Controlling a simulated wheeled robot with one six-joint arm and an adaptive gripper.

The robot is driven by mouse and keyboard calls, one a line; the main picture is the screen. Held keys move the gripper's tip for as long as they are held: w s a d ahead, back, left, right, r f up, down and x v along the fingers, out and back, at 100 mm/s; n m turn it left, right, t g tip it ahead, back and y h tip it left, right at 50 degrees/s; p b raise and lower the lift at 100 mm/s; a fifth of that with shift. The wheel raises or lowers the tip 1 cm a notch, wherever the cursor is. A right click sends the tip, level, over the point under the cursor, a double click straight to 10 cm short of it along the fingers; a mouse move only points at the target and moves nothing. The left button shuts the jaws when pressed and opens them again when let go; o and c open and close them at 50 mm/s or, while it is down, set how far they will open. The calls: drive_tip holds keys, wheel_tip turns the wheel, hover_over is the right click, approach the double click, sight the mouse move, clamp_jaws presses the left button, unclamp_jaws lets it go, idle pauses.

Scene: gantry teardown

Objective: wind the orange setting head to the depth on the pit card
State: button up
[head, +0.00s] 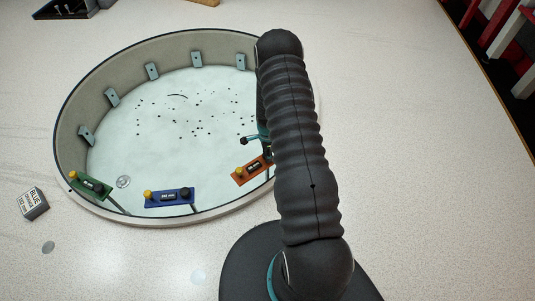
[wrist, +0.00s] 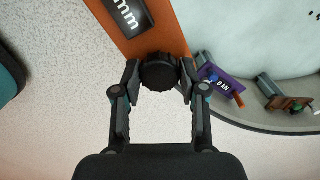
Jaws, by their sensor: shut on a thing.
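The orange setting head (head: 252,170) is on the near right of the round pit's rim, partly hidden by my arm. It has a yellow knob, a dark display and a dark knob. In the wrist view its orange plate (wrist: 158,28) fills the top, with a dark display (wrist: 128,14) showing "mm"; the digits are cut off. My gripper (wrist: 160,73) is shut on its black ribbed knob (wrist: 159,75), one finger on each side. The pit card (head: 33,203) is a small grey block left of the pit. "BLUE" shows on top; its smaller lines are too small to read.
The pit (head: 62,135) has a pale floor with dark specks. A blue head (head: 168,196) and a green head (head: 90,186) sit along its near rim. The wrist view shows a purple head (wrist: 220,83) and a brown head (wrist: 290,103) to the right.

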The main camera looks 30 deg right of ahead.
drive_tip(key=n+b, duration=0.2)
drive_tip(key=n, duration=0.1)
drive_tip(key=shift+f+b, duration=0.2)
drive_tip(key=shift+b, duration=0.1)
drive_tip(key=n+b, duration=0.2)
drive_tip(key=n, duration=0.2)
drive_tip(key=shift+n+b, duration=0.3)
drive_tip(key=shift+n, duration=0.1)
drive_tip(key=n+b, duration=0.2)
drive_tip(key=n, duration=0.2)
drive_tip(key=shift+n, duration=0.3)
drive_tip(key=n+b, duration=0.1)
drive_tip(key=n, duration=0.2)
drive_tip(key=shift+s+n, duration=0.1)
drive_tip(key=shift+n, duration=0.2)
drive_tip(key=n+b, duration=0.2)
drive_tip(key=n, duration=0.4)
drive_tip(key=shift+r, duration=0.1)
drive_tip(key=n+b, duration=0.1)
drive_tip(key=n, duration=0.5)
drive_tip(key=o, duration=1.1)
